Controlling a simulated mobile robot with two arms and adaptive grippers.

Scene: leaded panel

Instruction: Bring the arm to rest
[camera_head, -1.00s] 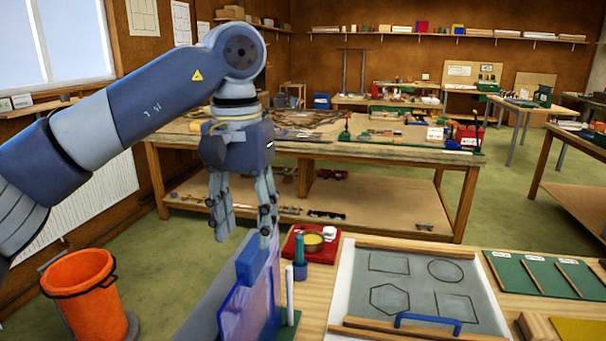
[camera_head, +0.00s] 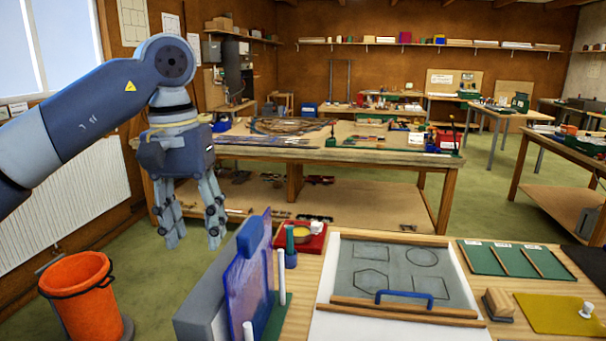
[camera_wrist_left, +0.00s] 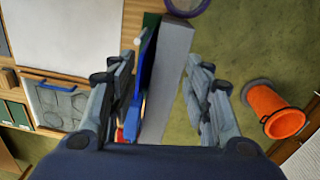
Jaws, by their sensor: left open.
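My left gripper (camera_head: 194,240) hangs fingers-down at the left in the head view, to the left of the workbench. Its fingers are apart with nothing between them. In the left wrist view the open fingers (camera_wrist_left: 165,110) show at both sides, above a grey block and the floor. A blue-violet glass sheet (camera_head: 248,287) stands upright beside the grey block (camera_head: 200,312) at the bench's left edge, apart from the gripper. My right gripper is not in view.
An orange bucket (camera_head: 80,293) stands on the floor below and left of the gripper. The near bench holds a grey pattern board (camera_head: 392,268) with a blue handle, a red tray (camera_head: 312,243) and green dividers (camera_head: 513,259). A long worktable (camera_head: 290,157) stands behind. Green floor is clear between.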

